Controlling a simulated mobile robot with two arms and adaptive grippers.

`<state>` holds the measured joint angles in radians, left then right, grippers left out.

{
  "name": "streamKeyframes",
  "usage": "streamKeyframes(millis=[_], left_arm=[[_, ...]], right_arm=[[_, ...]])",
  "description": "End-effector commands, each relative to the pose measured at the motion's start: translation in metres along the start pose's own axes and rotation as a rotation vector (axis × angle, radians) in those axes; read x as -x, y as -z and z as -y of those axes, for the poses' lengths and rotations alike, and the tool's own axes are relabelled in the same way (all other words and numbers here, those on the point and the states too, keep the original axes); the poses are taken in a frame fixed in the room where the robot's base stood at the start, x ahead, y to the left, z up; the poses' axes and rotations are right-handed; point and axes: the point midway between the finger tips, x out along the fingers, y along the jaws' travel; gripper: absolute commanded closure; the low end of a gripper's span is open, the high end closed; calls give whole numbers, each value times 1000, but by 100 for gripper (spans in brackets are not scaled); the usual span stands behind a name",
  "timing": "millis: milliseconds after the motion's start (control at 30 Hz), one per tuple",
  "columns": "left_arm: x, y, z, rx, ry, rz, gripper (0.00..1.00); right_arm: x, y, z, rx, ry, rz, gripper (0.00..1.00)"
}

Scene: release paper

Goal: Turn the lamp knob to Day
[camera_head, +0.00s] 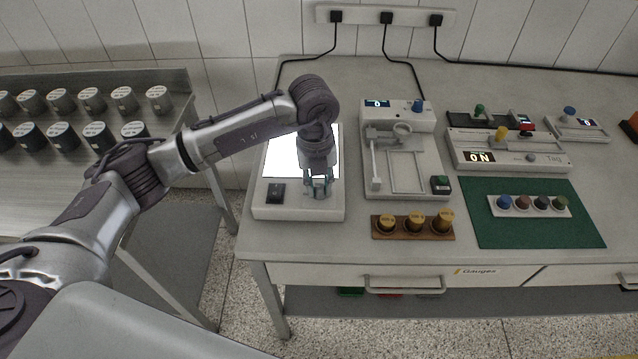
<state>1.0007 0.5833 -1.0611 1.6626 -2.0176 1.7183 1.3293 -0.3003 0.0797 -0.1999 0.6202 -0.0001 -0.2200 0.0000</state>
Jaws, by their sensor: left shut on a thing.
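My left gripper (318,190) reaches down over the front right of the lamp. Its fingers are shut on the lamp knob, which they mostly hide. The knob's marking and the Day label cannot be read. My right gripper is not in view.
Right of the lamp stands a white fixture (411,191) with a green button. A wooden block (412,235) with brass weights lies in front. A green mat (530,232) carries a rack of coloured knobs. A side table with several cans (62,100) is at left.

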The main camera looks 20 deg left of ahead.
Motion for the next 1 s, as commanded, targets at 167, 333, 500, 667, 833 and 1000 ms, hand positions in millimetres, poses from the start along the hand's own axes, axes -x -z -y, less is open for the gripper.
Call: streamKeyframes(millis=[167,333,500,667,833,1000], left_arm=[[1,-1,0,32,2,4,100],[1,-1,0,40,2,5,100],[2,-1,0,39,2,5,100],[1,-1,0,39,2,5,66],[1,-1,0,38,1,4,51],[0,0,0,37,1,3,51]], right_arm=[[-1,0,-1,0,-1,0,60],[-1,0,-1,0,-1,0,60],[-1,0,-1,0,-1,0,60],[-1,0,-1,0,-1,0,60],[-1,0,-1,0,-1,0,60],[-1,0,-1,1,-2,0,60]])
